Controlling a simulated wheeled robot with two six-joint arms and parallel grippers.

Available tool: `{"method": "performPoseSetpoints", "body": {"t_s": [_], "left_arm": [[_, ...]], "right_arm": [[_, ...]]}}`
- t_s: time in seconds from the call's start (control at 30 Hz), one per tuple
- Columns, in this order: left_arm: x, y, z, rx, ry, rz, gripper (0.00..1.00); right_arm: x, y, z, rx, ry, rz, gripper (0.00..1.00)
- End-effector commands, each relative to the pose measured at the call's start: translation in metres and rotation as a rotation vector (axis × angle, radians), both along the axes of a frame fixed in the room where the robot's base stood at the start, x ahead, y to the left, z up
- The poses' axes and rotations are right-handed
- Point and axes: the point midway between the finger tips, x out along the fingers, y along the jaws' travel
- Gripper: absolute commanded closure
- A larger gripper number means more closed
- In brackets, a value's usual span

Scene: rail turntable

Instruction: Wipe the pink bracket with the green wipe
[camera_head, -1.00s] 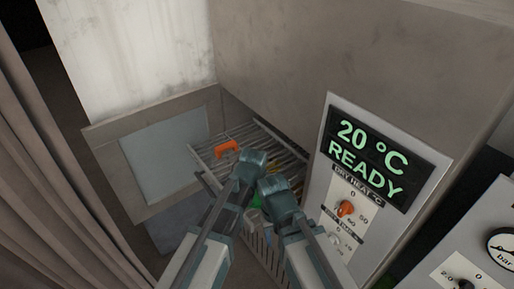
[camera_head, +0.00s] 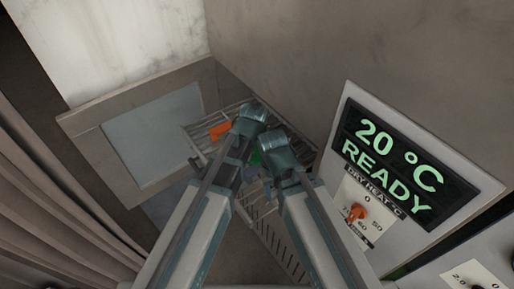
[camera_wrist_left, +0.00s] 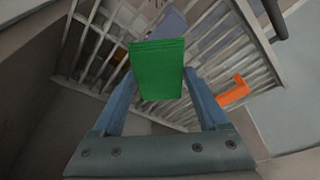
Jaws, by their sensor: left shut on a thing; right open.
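The green wipe (camera_wrist_left: 158,70) is a folded block held between the blue fingers of my left gripper (camera_wrist_left: 158,82), above a wire rack. A bit of green (camera_head: 256,158) shows between my arms in the head view. My right gripper (camera_head: 268,176) is close beside the left one over the rack; its fingers are mostly hidden by its own wrist. I cannot make out a pink bracket in either view. An orange bracket-like piece (camera_head: 220,130) lies on the rack; it also shows in the left wrist view (camera_wrist_left: 233,91).
The wire rack (camera_head: 198,134) sits in a corner against grey walls. A bluish-grey piece (camera_wrist_left: 172,24) is beyond the wipe. A panel (camera_head: 392,165) reading 20 °C READY stands at right, with an orange knob (camera_head: 358,212). A curtain (camera_head: 50,200) hangs at left.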

Motion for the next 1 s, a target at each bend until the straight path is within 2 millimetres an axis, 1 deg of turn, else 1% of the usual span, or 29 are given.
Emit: {"method": "performPoseSetpoints", "body": {"t_s": [0.03, 0.17, 0.4, 0.53, 0.7, 1.0], "left_arm": [[0.000, 0.000, -0.006, 0.000, 0.000, 0.000, 0.68], [0.000, 0.000, -0.018, 0.000, 0.000, 0.000, 0.68], [0.000, 0.000, -0.046, 0.000, 0.000, 0.000, 0.68], [0.000, 0.000, -0.059, 0.000, 0.000, 0.000, 0.68], [0.000, 0.000, -0.065, 0.000, 0.000, 0.000, 0.68], [0.000, 0.000, -0.064, 0.000, 0.000, 0.000, 0.68]], "right_arm": [[0.000, 0.000, -0.006, 0.000, 0.000, 0.002, 0.50], [0.001, 0.000, -0.018, 0.000, 0.000, 0.008, 0.50], [0.001, 0.000, -0.046, -0.002, 0.000, 0.025, 0.50], [0.001, 0.000, -0.059, -0.001, 0.000, 0.030, 0.50], [0.001, 0.000, -0.065, -0.002, -0.001, 0.033, 0.50], [0.001, 0.000, -0.064, -0.002, 0.000, 0.033, 0.50]]}}
